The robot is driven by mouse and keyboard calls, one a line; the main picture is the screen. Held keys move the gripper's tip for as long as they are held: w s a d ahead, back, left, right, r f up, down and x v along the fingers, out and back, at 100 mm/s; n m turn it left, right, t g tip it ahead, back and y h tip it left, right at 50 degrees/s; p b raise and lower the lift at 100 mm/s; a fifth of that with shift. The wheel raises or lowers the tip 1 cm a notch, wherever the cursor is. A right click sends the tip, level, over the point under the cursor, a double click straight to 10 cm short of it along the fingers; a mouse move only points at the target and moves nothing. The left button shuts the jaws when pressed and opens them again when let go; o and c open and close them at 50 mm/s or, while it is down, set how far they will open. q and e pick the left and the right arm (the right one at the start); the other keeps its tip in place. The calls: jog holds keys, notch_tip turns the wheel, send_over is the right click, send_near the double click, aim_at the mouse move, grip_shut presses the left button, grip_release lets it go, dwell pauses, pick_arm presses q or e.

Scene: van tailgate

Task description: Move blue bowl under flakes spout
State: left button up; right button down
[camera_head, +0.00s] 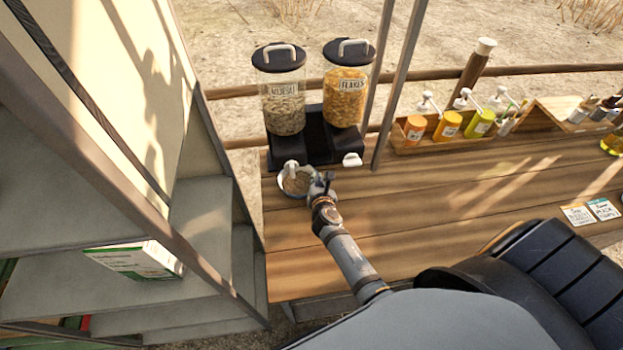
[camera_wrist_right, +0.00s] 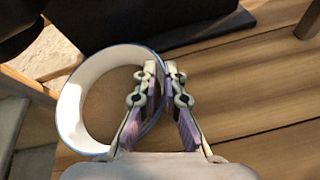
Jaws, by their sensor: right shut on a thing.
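The blue bowl (camera_head: 282,187) stands on the wooden counter in front of the muesli dispenser (camera_head: 284,105), close to its white spout (camera_head: 291,167). Its inside looks brownish. The flakes dispenser (camera_head: 346,95) is just to the right, with its own white spout (camera_head: 352,160); the counter below that spout is bare. My right gripper (camera_head: 319,183) is at the bowl's right side, shut on its rim. In the right wrist view the bowl (camera_wrist_right: 72,95) shows as a pale ring with a blue edge, its wall between the fingers (camera_wrist_right: 161,78). My left gripper is not in view.
Both dispensers share a black base (camera_head: 318,140) at the counter's back left. A metal post (camera_head: 398,85) rises right of it. A wooden rack (camera_head: 410,147) with several pump bottles stands further right. Grey shelves (camera_head: 215,215) border the left. The counter's middle (camera_head: 450,190) is clear.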

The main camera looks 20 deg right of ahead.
jog(key=shift+s+d+p, duration=0.2)
jog(key=shift+s+d, duration=0.5)
jog(key=shift+d, duration=1.7)
jog(key=shift+s+d+p, duration=0.2)
jog(key=shift+s+d, duration=0.5)
jog(key=shift+d, duration=1.75)
jog(key=shift+s+d+p, duration=0.2)
jog(key=shift+s+d, duration=0.5)
jog(key=shift+d, duration=1.7)
jog(key=c, duration=1.4)
grip_release()
jog(key=v, duration=1.2)
jog(key=shift+a+f, duration=0.1)
